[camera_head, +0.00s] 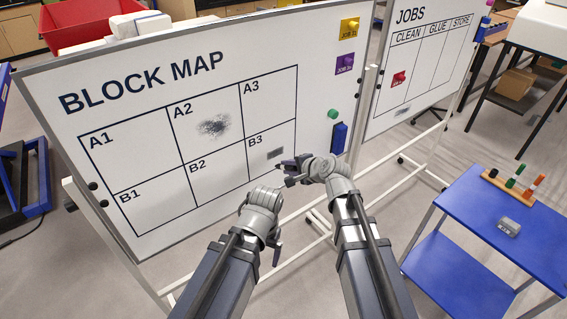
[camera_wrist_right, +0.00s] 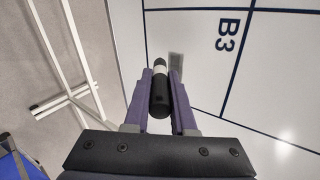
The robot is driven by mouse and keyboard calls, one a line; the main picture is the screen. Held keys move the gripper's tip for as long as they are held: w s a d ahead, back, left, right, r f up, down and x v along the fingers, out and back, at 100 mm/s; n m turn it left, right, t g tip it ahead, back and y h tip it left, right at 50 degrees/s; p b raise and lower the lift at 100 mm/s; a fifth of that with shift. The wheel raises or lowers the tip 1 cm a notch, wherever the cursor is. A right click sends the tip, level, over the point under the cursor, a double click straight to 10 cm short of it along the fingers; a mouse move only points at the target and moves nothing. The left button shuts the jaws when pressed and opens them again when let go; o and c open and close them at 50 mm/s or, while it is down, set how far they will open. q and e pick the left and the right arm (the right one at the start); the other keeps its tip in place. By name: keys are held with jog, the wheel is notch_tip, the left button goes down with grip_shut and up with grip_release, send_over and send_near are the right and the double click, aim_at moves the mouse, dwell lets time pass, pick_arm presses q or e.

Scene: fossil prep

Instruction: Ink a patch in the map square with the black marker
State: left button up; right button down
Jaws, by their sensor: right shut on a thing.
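The whiteboard (camera_head: 150,215) carries a BLOCK MAP grid with squares A1 to B3. Square A2 holds a dark, speckled smudge (camera_head: 214,126). Square B3 holds a small grey patch (camera_head: 274,153), which also shows in the right wrist view (camera_wrist_right: 176,61). My right gripper (camera_head: 292,171) is close to the board at the lower right of B3. In the right wrist view it is shut on the black marker (camera_wrist_right: 160,92), whose far end points at the board beside the patch. Contact cannot be told. My left gripper (camera_head: 262,205) hangs below B2 and B3, its fingers mostly hidden.
A blue eraser-like block (camera_head: 339,138) and a green round magnet (camera_head: 333,113) sit on the board's right side. A JOBS board (camera_head: 420,75) stands behind at right. A blue cart (camera_head: 480,215) holds a marker rack (camera_head: 508,188) and a grey block (camera_head: 508,226).

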jog(key=shift+s+d, duration=0.2)
jog(key=shift+s, duration=0.1)
jog(key=shift+s+d, duration=0.45)
jog(key=shift+s, duration=0.15)
jog(key=shift+s+d, duration=0.4)
jog(key=shift+s, duration=0.2)
